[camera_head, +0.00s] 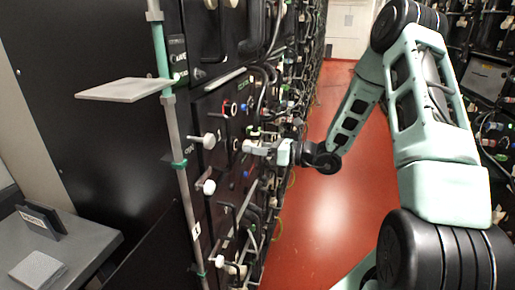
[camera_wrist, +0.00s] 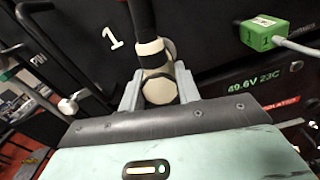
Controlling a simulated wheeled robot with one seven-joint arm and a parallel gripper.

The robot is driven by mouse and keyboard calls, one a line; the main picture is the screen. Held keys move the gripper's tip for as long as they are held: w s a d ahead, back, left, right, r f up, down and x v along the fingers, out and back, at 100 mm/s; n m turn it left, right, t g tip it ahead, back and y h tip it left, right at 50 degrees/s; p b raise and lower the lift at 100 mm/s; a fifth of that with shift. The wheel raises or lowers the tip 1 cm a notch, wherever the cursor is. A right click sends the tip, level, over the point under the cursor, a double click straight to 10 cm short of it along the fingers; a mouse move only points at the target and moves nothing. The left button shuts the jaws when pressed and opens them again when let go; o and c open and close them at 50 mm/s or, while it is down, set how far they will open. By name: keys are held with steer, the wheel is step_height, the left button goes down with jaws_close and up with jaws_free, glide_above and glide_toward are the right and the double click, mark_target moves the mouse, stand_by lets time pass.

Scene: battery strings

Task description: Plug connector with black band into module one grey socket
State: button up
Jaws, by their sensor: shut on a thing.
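My gripper (camera_head: 279,152) is at the front of the black rack in the head view, at the right of the upper modules. In the wrist view its grey fingers (camera_wrist: 160,92) are shut on a cream connector (camera_wrist: 156,62) from both sides. A black band shows around the connector between the fingers, and a thick black cable runs up from it. In the head view the pale connector (camera_head: 250,146) is small and close to the rack face. I cannot make out the grey socket, or whether the connector touches one. A white "1" (camera_wrist: 115,38) is on the black panel beside the cable.
A green plug (camera_wrist: 264,34) with a grey cable sits right of the connector, above a lit display (camera_wrist: 253,84). Several knobs and cables crowd the rack face. A grey shelf plate (camera_head: 125,90) juts out at left. The red floor (camera_head: 330,200) is clear.

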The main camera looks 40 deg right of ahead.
steer(key=shift+x, duration=1.3)
steer(key=o, duration=1.2)
steer(key=shift+c, duration=0.2)
steer(key=b+v, duration=0.2)
steer(key=v, duration=1.5)
steer(key=shift+s, duration=0.15)
